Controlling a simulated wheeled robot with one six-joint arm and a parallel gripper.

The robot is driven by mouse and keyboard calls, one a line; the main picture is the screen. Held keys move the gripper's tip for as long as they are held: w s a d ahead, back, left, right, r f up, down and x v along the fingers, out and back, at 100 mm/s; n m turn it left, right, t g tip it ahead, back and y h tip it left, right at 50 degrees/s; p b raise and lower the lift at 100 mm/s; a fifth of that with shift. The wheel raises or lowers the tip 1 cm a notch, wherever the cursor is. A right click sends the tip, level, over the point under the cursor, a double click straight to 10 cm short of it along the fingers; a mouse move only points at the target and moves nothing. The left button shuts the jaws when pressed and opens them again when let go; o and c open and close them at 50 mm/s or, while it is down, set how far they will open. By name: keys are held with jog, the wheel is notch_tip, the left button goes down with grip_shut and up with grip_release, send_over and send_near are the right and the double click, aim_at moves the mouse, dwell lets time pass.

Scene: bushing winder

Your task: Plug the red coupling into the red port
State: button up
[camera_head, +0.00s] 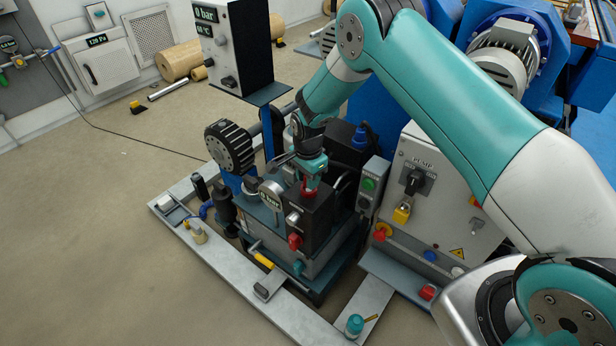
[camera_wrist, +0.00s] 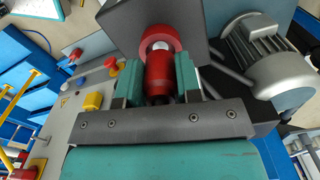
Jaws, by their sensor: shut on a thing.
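The red coupling (camera_wrist: 159,78) is a red cylinder between the two teal fingers of my gripper (camera_wrist: 160,72) in the wrist view. My gripper is shut on it. Just beyond its far end is a red ring with a pale centre, which looks like the red port (camera_wrist: 175,38), on a dark grey panel. Coupling and ring are lined up and overlap in the picture; I cannot tell how far one is in the other. In the head view my gripper (camera_head: 312,178) is over the top of a dark box, with red (camera_head: 309,190) showing under the fingers.
A dark box (camera_head: 318,215) with a red fitting (camera_head: 294,242) on its front stands below. A gauge (camera_head: 270,194) is to its left. A pump panel (camera_head: 440,200) with knobs stands to the right. A grey motor (camera_wrist: 268,65) is at the right in the wrist view. Open floor lies left.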

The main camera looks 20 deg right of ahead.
jog(key=shift+f+b, duration=0.55)
jog(key=shift+f, duration=0.3)
jog(key=o, duration=0.8)
jog(key=shift+c, duration=0.2)
jog(key=o, duration=0.6)
jog(key=shift+c, duration=0.2)
jog(key=shift+r, duration=0.1)
